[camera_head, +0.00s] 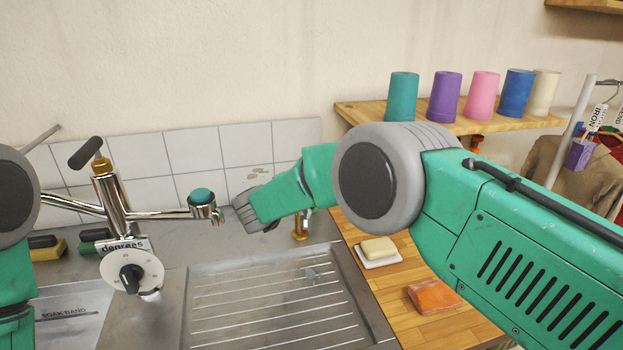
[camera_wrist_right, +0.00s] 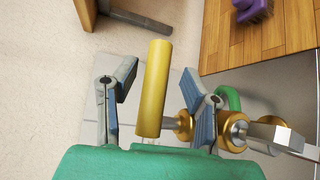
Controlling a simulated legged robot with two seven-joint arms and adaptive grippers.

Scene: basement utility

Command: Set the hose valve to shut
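The hose valve shows in the right wrist view as a yellow lever handle (camera_wrist_right: 154,88) with brass fittings (camera_wrist_right: 232,131) beside it. The lever stands between the two fingers of my right gripper (camera_wrist_right: 160,98), which are open with a gap on each side. In the head view my right gripper (camera_head: 247,211) is at the back of the sink, and its hand and arm hide most of the valve. A small brass piece (camera_head: 300,228) shows just below that arm. My left arm is at the left edge, and its gripper is out of view.
A chrome faucet (camera_head: 120,205) with a round dial (camera_head: 131,272) stands to the left of my right gripper. A ribbed metal drainboard (camera_head: 275,300) lies below. Soap (camera_head: 378,248) and an orange sponge (camera_head: 433,296) sit on the wooden counter. A shelf (camera_head: 460,122) holds several cups.

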